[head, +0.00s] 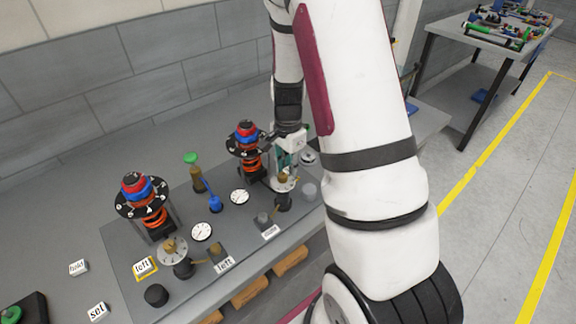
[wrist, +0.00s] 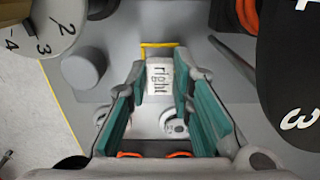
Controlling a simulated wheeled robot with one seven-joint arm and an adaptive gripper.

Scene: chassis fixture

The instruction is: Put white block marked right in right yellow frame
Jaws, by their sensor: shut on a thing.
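The white block marked "right" (wrist: 159,81) is between the teal fingers of my gripper (wrist: 160,69) in the wrist view, with its lettering turned sideways. My gripper is shut on it. A thin yellow frame (wrist: 159,45) shows just beyond the block; its far edge is visible and the rest is mostly hidden by the block and fingers. I cannot tell whether the block touches the panel. In the head view my gripper (head: 287,155) is over the right part of the panel, and the block there is hidden. A white block marked "left" (head: 145,268) sits in the left yellow frame.
Two red-and-blue knobs on black dials (head: 137,190) (head: 246,134) rise from the grey panel. Gauges (head: 201,231), a green-topped post (head: 191,158) and a blue lever (head: 214,203) stand between them. Loose white blocks (head: 78,267) (head: 97,311) lie at the left.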

